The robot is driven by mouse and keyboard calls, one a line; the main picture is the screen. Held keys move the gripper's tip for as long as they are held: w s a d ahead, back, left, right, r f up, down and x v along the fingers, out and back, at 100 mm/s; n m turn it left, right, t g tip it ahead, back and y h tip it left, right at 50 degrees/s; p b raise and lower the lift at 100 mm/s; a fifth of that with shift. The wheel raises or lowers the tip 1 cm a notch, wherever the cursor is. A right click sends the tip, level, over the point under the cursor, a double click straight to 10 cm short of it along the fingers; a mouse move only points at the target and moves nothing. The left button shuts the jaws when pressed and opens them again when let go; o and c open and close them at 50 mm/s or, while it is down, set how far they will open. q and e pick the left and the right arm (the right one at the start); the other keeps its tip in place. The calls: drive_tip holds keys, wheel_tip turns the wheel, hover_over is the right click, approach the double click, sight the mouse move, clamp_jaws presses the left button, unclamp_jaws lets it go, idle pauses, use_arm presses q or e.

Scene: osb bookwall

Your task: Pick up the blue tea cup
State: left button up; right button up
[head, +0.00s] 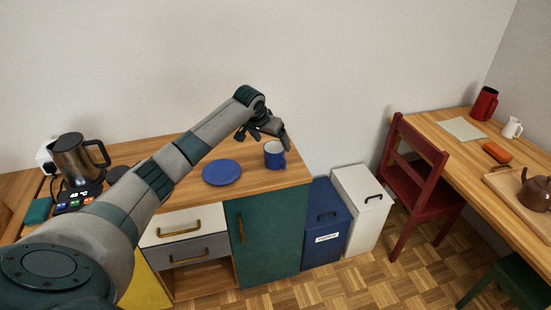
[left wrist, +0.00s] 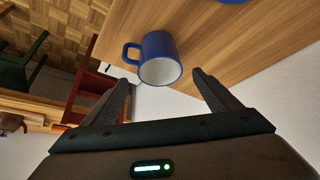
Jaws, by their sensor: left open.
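The blue tea cup (head: 274,155) stands on the wooden counter near its right end, with its handle to the right. It also shows in the left wrist view (left wrist: 154,46), with its pale inside facing the camera. My left gripper (head: 262,138) is just above and behind the cup in the head view. In the left wrist view its two fingers (left wrist: 165,88) are spread apart, with the cup beyond the gap between them. The fingers do not appear to touch the cup. My right gripper is not in view.
A blue plate (head: 222,172) lies left of the cup. A metal kettle (head: 78,158) stands at the counter's left. Blue (head: 327,222) and white (head: 361,208) bins stand right of the counter. A red chair (head: 418,178) stands by the desk (head: 455,150).

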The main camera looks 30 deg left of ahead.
sight(274, 148)
use_arm(q)
drive_tip(key=p+x, duration=0.2)
drive_tip(key=x, duration=0.1)
drive_tip(key=shift+s+f, duration=0.25)
drive_tip(key=shift+f, duration=0.15)
drive_tip(key=shift+x, duration=0.9)
drive_tip(key=c, duration=1.2)
drive_tip(key=shift+r, duration=0.15)
